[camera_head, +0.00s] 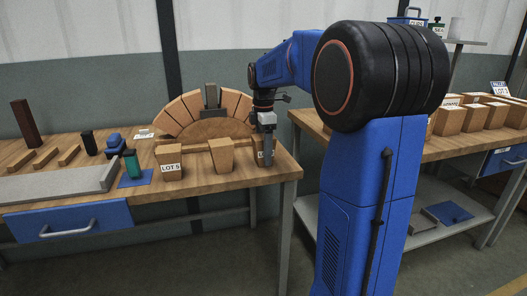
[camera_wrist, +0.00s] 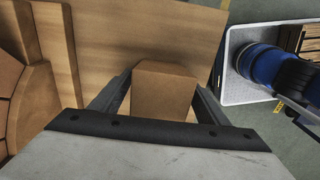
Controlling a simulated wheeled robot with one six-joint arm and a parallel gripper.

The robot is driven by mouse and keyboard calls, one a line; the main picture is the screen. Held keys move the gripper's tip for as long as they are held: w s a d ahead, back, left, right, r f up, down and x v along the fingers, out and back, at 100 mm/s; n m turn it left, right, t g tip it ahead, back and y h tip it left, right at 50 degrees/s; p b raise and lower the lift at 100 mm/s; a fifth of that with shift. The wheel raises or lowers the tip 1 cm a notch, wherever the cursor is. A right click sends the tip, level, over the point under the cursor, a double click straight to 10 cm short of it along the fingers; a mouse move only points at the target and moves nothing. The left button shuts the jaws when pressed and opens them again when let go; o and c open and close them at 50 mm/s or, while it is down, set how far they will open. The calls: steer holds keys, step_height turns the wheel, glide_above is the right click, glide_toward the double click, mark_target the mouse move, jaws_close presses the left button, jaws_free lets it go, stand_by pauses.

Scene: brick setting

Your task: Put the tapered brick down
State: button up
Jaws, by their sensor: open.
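A brown tapered brick (camera_wrist: 163,92) stands between the two fingers of my gripper (camera_wrist: 160,95) in the wrist view. The fingers are open, one on each side of it; I cannot tell whether either touches it.
An arch of tapered bricks (camera_head: 180,110) over a wooden form (camera_head: 205,130) stands behind. A second bench (camera_head: 455,145) with bricks stands right. The table's right edge is close.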

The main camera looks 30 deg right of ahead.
step_height(320, 180, up, 12)
steer(key=shift+r, duration=0.15)
stand_by(0.4)
steer(key=s+a+f+m+t, duration=0.1)
steer(key=s+a+f+m, duration=0.35)
steer(key=s, duration=0.35)
steer(key=s+a+f+m+t, duration=0.25)
steer(key=s+a, duration=0.35)
steer(key=s, duration=0.3)
steer(key=s+a+f+m, duration=0.2)
steer(key=s+f+m, duration=0.2)
steer(key=s+f, duration=0.2)
steer(key=s+a+f+m+t, duration=0.1)
steer(key=s+a+f+m, duration=0.2)
steer(key=s+f, duration=0.4)
steer(key=shift+a+f+m, duration=0.15)
steer(key=shift+f+m, duration=0.25)
steer(key=shift+f, duration=0.15)
